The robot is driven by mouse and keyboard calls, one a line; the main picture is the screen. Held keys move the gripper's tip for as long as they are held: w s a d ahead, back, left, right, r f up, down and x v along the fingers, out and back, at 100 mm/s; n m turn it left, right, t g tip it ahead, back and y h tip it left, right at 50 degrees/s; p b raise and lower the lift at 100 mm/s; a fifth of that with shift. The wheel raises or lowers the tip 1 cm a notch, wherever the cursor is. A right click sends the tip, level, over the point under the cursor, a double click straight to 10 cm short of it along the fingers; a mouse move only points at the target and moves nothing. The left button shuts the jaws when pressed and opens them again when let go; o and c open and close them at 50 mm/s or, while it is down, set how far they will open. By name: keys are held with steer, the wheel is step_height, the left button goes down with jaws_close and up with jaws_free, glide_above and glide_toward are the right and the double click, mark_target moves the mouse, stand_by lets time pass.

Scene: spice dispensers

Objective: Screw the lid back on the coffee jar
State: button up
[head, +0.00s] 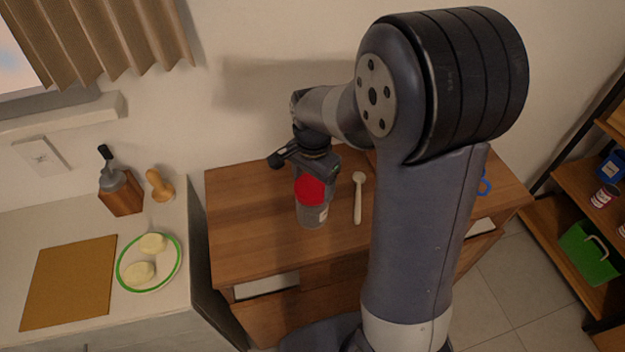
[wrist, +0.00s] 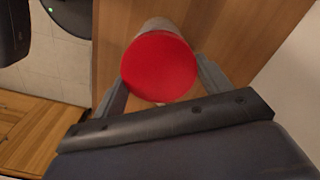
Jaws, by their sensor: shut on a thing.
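The coffee jar (head: 313,216) is a grey, see-through jar with a pale label, standing upright on the wooden cabinet top. The red lid (head: 310,189) is at the jar's mouth, lined up over it; I cannot tell whether it is seated or threaded. In the wrist view the lid (wrist: 158,68) is a round red disc, and part of the jar (wrist: 156,24) shows behind it. My gripper (head: 312,176) is above the jar with its fingers on either side of the lid, shut on it. The fingers (wrist: 161,72) also show in the wrist view.
A pale spoon (head: 358,198) lies on the wooden cabinet (head: 255,215) just right of the jar. A blue-handled thing (head: 485,186) is partly hidden behind my arm. The left counter holds a cutting board (head: 70,283) and a green-rimmed plate (head: 150,278). The cabinet top left of the jar is clear.

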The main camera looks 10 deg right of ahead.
steer(key=shift+m, duration=0.4)
steer(key=m, duration=0.6)
steer(key=shift+s, duration=0.1)
steer(key=m, duration=0.3)
steer(key=m, duration=0.3)
steer(key=shift+s, duration=0.1)
steer(key=m, duration=0.4)
steer(key=shift+s+f, duration=0.1)
steer(key=shift+m, duration=1.2)
